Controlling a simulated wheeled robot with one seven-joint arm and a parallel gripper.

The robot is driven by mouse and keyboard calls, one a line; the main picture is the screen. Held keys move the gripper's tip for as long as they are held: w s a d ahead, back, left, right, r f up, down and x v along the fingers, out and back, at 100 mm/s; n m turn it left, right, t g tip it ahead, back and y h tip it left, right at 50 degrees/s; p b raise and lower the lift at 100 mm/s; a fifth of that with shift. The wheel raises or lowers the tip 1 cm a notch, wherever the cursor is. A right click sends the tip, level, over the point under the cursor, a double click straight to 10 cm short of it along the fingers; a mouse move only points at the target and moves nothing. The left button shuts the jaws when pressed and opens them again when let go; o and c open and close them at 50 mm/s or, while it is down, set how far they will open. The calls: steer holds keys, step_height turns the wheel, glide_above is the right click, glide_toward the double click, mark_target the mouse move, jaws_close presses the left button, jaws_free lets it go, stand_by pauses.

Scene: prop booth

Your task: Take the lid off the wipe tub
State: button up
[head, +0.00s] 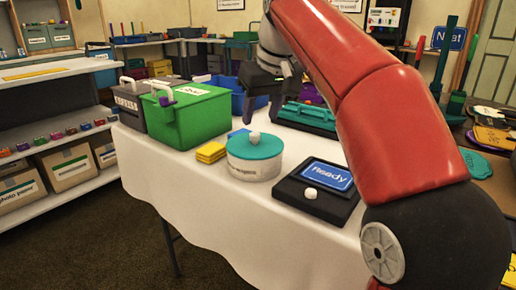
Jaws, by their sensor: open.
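The wipe tub (254,169) stands upright on the white-covered table. It is a round pale tub with some lettering on its side. Its teal lid (254,147) sits on top and has a small pale knob (255,136) in the middle. My gripper (261,113) is open and empty, with its fingers pointing down. In the picture it is above and slightly behind the tub, apart from the lid. I cannot tell its exact distance from the knob.
A green box (188,115) and yellow pads (211,152) are left of the tub. A black device with a blue "Ready" screen (326,176) and white button is to the right. A teal case (306,117) and a blue bin (226,92) lie behind. The table's front edge is clear.

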mark_target(255, 134)
steer(key=b+x, duration=0.1)
steer(key=x, duration=0.4)
steer(key=shift+a+f+b, duration=0.15)
steer(key=shift+f+b, duration=0.1)
steer(key=shift+b, duration=0.15)
steer(key=shift+c, duration=0.2)
steer(key=shift+r, duration=0.1)
jaws_close()
